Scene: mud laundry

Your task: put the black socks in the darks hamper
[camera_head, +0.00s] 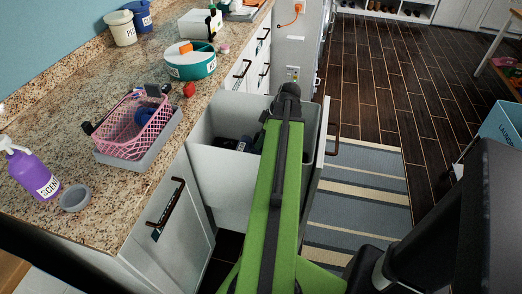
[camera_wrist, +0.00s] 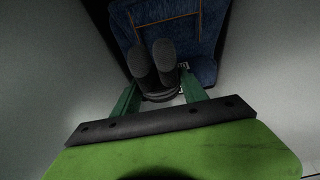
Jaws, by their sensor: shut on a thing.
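My gripper (camera_wrist: 160,92) has green fingers on either side of a dark bundle, the black socks (camera_wrist: 163,58), and is shut on them. The socks show as two rounded dark ends side by side. They are over folded blue denim (camera_wrist: 205,25) with orange stitching, between pale walls; whether they touch it I cannot tell. In the head view my green arm reaches over an open pull-out grey hamper (camera_head: 218,178), with dark clothes (camera_head: 242,144) inside. My arm hides part of the hamper and my gripper there. No darks label is readable on the hamper.
A striped rug (camera_head: 355,190) lies right of the hamper. A blue laundry bin (camera_head: 500,125) stands at far right.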

